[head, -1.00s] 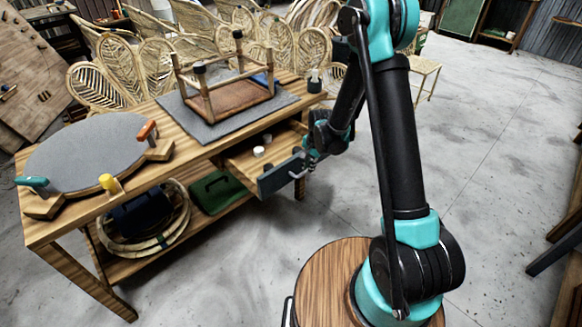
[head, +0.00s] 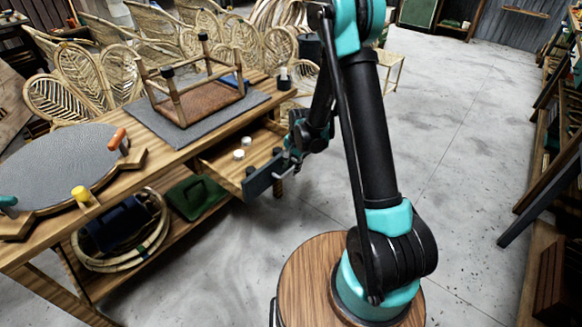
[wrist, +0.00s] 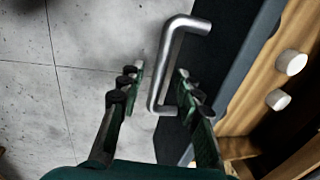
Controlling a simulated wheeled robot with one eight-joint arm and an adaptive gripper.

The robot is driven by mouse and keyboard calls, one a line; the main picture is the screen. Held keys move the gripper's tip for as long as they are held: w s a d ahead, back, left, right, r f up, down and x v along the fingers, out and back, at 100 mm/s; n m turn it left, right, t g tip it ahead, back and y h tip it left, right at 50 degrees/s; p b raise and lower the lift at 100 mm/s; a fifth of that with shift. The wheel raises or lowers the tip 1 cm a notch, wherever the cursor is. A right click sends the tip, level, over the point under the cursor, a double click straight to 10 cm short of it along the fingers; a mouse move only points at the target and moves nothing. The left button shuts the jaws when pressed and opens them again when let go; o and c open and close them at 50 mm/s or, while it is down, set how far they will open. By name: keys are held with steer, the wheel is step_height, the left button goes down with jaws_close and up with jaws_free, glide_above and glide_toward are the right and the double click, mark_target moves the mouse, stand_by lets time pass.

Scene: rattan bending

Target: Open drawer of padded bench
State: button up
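The padded bench (head: 133,160) is a wooden workbench with a grey mat on its top at the left of the head view. Its drawer stands pulled out, with a dark grey front (head: 262,177) and a bare metal handle. In the wrist view the drawer front (wrist: 232,72) runs diagonally and the U-shaped handle (wrist: 165,62) lies between the fingers of my gripper (wrist: 158,88). The fingers are apart, with gaps showing on both sides of the handle. In the head view my gripper (head: 289,160) is at the drawer front, partly hidden by my arm.
Two small white cylinders (head: 239,154) are in the drawer. An upturned stool frame (head: 197,96) stands on the mat (head: 150,122). Rattan chairs (head: 100,68) crowd behind the bench. Open concrete floor (head: 445,130) lies to the right, with shelving at the far right.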

step_height(320, 180, up, 12)
steer(key=s+d, duration=0.1)
steer(key=shift+s+d, duration=0.2)
steer(key=shift+d, duration=0.15)
stand_by(0.4)
steer(key=shift+f, duration=0.1)
steer(key=s+d+r+n+t, duration=0.1)
steer(key=s+d+n, duration=0.3)
steer(key=s+d, duration=0.4)
steer(key=s+d+r+n+t+h, duration=0.1)
steer(key=s+d+r+n, duration=0.2)
steer(key=s+d, duration=0.5)
steer(key=s+n, duration=0.1)
steer(key=s, duration=0.6)
steer(key=shift+s+d+r+t+h, duration=0.2)
steer(key=shift+d+r+t+h, duration=0.1)
steer(key=shift+t, duration=0.1)
